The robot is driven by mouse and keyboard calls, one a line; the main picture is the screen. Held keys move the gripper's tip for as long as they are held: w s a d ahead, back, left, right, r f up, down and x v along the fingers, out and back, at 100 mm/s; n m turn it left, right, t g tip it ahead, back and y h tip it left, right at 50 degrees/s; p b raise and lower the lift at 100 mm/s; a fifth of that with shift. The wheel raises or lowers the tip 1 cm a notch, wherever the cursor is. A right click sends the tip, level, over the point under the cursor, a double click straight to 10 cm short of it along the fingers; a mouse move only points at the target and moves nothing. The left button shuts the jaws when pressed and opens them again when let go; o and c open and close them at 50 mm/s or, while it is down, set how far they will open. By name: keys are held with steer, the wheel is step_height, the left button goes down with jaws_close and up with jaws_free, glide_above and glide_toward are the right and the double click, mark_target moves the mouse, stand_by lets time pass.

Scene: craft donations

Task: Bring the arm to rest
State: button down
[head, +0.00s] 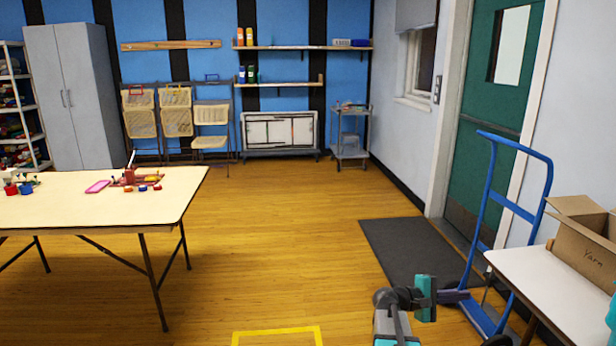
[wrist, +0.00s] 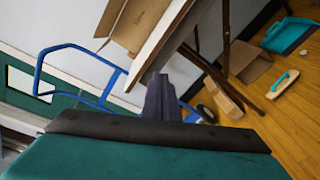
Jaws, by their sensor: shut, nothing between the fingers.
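My arm shows at the bottom right of the head view, raised in front of the blue hand truck (head: 510,208). My gripper (head: 462,296) points right, toward the white table (head: 560,290). In the wrist view my gripper (wrist: 160,90) is dark, with its fingers together and nothing held between them. The wrist view is tilted, and the table's edge and legs lie beyond the fingertips.
A cardboard box (head: 585,235) marked "Yarn" stands on the white table. A teal dustpan (wrist: 287,36) and a brush (wrist: 284,84) lie on the floor. A dark mat (head: 420,262) lies by the green door (head: 497,110). A cream table (head: 130,205) holds craft items. The middle floor is clear.

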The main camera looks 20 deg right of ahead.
steer(key=s+a+f+n+t+y+p, duration=0.25)
steer(key=a+f+y+p, duration=0.35)
steer(key=a+f, duration=1.75)
steer(key=s+a+f+m+g+y+p, duration=0.1)
steer(key=s+a+f+y, duration=0.2)
steer(key=s+a, duration=0.3)
steer(key=s+a+f+m+g+y+p, duration=0.1)
steer(key=s+a, duration=0.6)
steer(key=a, duration=0.7)
steer(key=s+a+f+m+g+y+p, duration=0.1)
steer(key=s+a+f+m+g+y, duration=0.1)
steer(key=s+a+f+y, duration=0.4)
steer(key=a+f+m, duration=0.1)
steer(key=a, duration=0.3)
steer(key=shift+s+f+g, duration=0.15)
steer(key=shift+s+g, duration=0.1)
steer(key=shift+g, duration=0.1)
steer(key=shift+d+m, duration=0.1)
steer(key=shift+m, duration=0.15)
